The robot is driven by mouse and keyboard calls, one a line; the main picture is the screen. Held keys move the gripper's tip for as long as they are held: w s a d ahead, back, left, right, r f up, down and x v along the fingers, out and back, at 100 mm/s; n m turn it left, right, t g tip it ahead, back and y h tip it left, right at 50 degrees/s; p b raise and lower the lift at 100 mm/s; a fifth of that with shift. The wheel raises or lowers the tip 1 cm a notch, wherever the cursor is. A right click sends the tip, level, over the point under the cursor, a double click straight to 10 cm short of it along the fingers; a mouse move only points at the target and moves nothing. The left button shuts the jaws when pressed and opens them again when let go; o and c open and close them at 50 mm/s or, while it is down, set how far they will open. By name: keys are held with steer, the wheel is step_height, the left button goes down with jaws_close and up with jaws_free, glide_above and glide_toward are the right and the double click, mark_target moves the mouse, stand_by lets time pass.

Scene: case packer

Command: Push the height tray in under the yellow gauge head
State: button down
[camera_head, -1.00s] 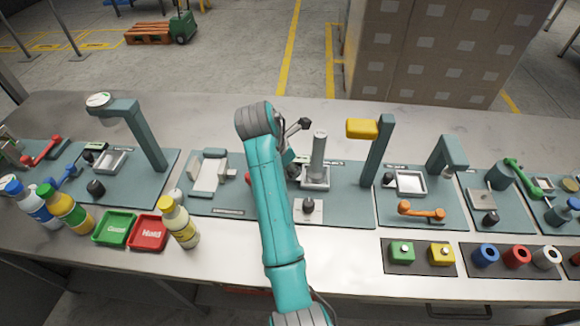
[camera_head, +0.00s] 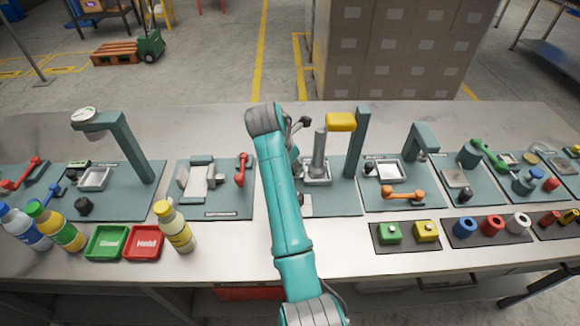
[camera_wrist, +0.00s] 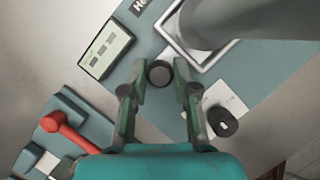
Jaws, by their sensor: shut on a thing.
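The height tray (camera_head: 318,182) is a light square tray with a tall grey cylinder (camera_head: 319,150) upright in it. In the head view they stand left of the yellow gauge head (camera_head: 341,122), close to its left end. The wrist view shows the tray's rim (camera_wrist: 171,33) and part of the cylinder (camera_wrist: 208,22). My gripper (camera_wrist: 160,76) is shut on a round black knob (camera_wrist: 159,74) beside the tray's corner. In the head view my arm hides the fingers and that knob.
A second black knob (camera_wrist: 222,121) sits on a pale plate nearby. A readout box (camera_wrist: 106,48) and a red lever (camera_wrist: 66,132) lie to the left. The gauge post (camera_head: 358,150) stands right of the tray, with an orange-handled station (camera_head: 403,195) beyond.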

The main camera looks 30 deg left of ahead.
steer(key=c, duration=0.9)
jaws_free()
steer(key=v, duration=0.7)
steer(key=shift+r, duration=0.2)
steer(key=shift+s, duration=0.15)
